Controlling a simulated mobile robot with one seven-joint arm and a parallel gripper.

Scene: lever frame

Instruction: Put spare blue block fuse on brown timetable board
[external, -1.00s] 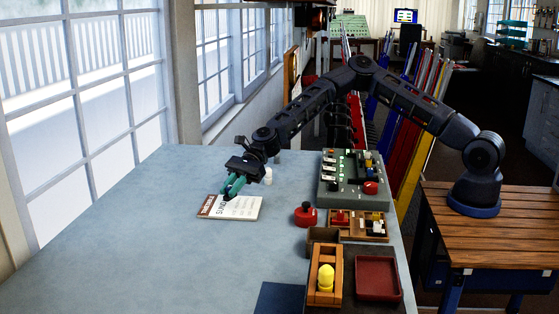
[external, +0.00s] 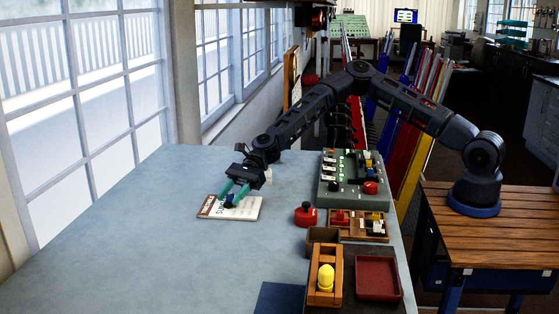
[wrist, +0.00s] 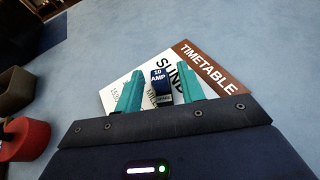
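In the wrist view my gripper (wrist: 160,72) has one finger on each side of the fuse, with a gap on both sides. The fuse's lower end is partly hidden.
A grey lever panel (external: 345,180) stands right of the board. A red button (external: 305,215), a fuse tray (external: 357,225), a brown box (external: 323,236), a wooden holder with a yellow piece (external: 326,277) and a dark red tray (external: 377,278) stand nearer. The table's left side is clear.

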